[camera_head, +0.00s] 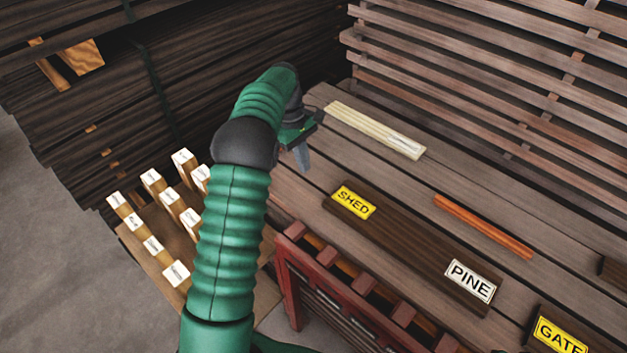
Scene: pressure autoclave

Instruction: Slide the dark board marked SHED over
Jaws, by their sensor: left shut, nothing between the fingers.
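The dark board (405,244) lies on the plank table. A yellow SHED label (354,202) is at its left end and a white PINE label (470,281) is at its right end. My left gripper (303,160) is above the table, up and to the left of the SHED end, and apart from the board. Its fingers point down, are shut and hold nothing. My left arm comes up from the bottom. My right gripper is not in view.
A pale board (375,130) and a thin orange strip (483,227) lie on the table (560,237). A GATE label (559,335) is on a dark piece at lower right. A red slotted rack (295,285) stands at the table's front. Labelled wooden blocks (152,245) stand left. Timber stacks (500,75) rise behind.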

